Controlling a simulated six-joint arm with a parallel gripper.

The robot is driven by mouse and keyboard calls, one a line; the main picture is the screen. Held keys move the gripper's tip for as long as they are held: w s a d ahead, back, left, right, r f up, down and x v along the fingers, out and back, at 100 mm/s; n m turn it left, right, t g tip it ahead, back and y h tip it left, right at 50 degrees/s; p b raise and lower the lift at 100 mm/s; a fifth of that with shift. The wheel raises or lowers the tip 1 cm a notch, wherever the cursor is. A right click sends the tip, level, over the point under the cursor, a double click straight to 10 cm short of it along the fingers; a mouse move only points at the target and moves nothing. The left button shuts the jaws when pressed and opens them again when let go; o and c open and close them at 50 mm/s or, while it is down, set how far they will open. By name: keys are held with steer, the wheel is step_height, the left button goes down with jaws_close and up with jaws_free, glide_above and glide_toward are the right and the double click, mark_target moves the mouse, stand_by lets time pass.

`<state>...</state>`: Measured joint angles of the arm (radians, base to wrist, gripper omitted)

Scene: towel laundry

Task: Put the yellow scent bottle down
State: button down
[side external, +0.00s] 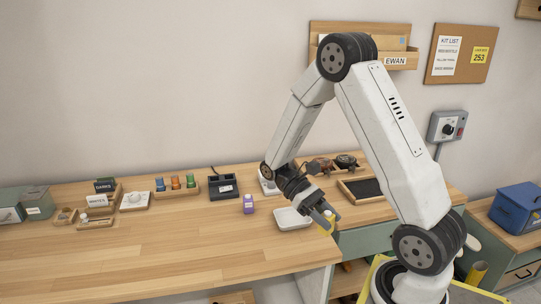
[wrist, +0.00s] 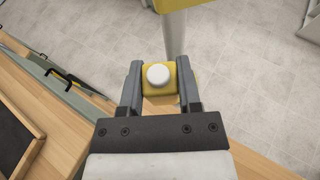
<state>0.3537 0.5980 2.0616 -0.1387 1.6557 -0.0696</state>
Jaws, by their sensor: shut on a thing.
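The yellow scent bottle (wrist: 158,91) has a white cap and sits between the two fingers of my gripper (wrist: 160,82) in the wrist view, cap toward the camera. The fingers are shut on its sides. In the side view my gripper (side external: 327,215) reaches down near the wooden table's right front edge, with the yellow bottle (side external: 328,224) partly hidden by the fingers. In the wrist view, the table edge and grey floor show beyond and around the bottle. I cannot tell its exact height above the table.
A white tray (side external: 291,219) lies just left of my gripper, and a purple bottle (side external: 248,204) stands further left. A dark-topped tray (side external: 362,188) is to the right. A black holder (side external: 223,187) and small coloured bottles (side external: 175,183) stand behind. The front left table (side external: 150,260) is clear.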

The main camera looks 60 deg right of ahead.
steer(key=n+h, duration=0.1)
steer(key=h, duration=0.1)
steer(key=s+n+h, duration=0.1)
steer(key=n, duration=0.1)
steer(key=d+r+n+h, duration=0.1)
steer(key=h, duration=0.1)
steer(key=shift+s+n+h, duration=0.3)
steer(key=shift+n, duration=0.1)
steer(key=shift+w+d+r+n+t+h, duration=0.35)
steer(key=shift+r+n+t+h, duration=0.25)
steer(key=shift+n+t+h, duration=1.1)
steer(key=shift+w+d+r+n+t+h, duration=0.3)
steer(key=shift+d+r+n+t+h, duration=0.25)
steer(key=shift+n+t+h, duration=1.15)
steer(key=shift+w+d+r+n+t+h, duration=0.35)
steer(key=shift+r+n+t+h, duration=0.4)
steer(key=shift+n+h, duration=1.05)
steer(key=shift+f+n+y, duration=0.1)
steer(key=shift+n+y, duration=0.3)
steer(key=shift+w+d+f, duration=0.9)
steer(key=shift+w+f, duration=0.65)
steer(key=shift+w, duration=0.5)
steer(key=shift+w+d+f, duration=0.85)
steer(key=shift+w+f, duration=0.75)
steer(key=shift+w, duration=0.45)
steer(key=shift+w+d+f, duration=0.9)
steer(key=shift+w+f, duration=0.65)
steer(key=shift+w, duration=0.5)
